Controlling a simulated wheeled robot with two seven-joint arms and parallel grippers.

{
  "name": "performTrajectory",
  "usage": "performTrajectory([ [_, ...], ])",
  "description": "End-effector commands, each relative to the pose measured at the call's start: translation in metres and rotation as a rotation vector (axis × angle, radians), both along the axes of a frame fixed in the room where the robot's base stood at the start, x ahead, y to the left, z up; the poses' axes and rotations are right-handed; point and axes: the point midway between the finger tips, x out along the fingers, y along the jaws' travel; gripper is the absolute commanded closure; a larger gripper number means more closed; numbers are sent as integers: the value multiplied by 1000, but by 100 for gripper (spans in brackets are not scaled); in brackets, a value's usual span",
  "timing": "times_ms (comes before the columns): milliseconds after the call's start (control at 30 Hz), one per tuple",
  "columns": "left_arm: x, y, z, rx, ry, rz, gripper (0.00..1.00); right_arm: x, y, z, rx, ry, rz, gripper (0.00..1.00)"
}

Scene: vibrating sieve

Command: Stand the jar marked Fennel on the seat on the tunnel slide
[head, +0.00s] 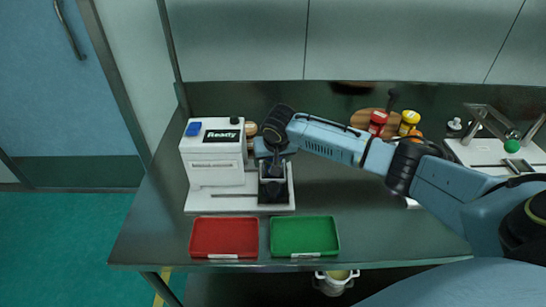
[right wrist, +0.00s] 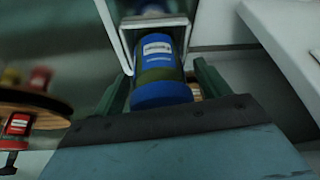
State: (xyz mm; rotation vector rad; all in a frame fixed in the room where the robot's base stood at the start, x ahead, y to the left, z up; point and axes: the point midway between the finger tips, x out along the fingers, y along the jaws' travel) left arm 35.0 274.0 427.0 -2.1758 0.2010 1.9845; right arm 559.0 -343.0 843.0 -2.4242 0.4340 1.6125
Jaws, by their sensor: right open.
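A jar (right wrist: 158,68) with blue ends, an olive middle and a white label shows in the right wrist view; its name is too small to read. It lies between the fingers of my right gripper (right wrist: 160,88), which are open beside it. A pale metal bracket (right wrist: 186,24) frames its far end. In the head view my right gripper (head: 272,180) points down over the seat on the slide (head: 286,201) at the front of the white machine (head: 213,155). The arm and gripper mostly hide the jar and seat there. My left gripper is not in view.
A red tray (head: 224,237) and a green tray (head: 304,236) lie at the table's front edge. A round wooden rack (head: 362,118) with red and yellow jars stands behind my right arm. White equipment with a green knob (head: 511,146) stands at the right. The machine's screen reads Ready.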

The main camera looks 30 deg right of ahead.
Motion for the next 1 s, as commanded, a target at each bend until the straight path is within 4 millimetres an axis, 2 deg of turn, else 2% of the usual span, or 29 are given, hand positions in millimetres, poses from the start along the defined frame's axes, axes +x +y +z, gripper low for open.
performTrajectory([
  [167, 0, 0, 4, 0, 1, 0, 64, -4, 2, 15, 1, -1, 2, 25],
  [367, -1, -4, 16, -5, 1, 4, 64, -19, 7, 55, 0, -2, 3, 25],
  [600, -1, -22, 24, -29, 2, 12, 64, -36, 13, 97, 0, -2, 0, 25],
  [800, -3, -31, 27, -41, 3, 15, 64, -43, 16, 112, 0, 1, 0, 25],
  [1000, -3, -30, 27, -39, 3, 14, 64, -43, 16, 114, 1, 1, -1, 25],
])
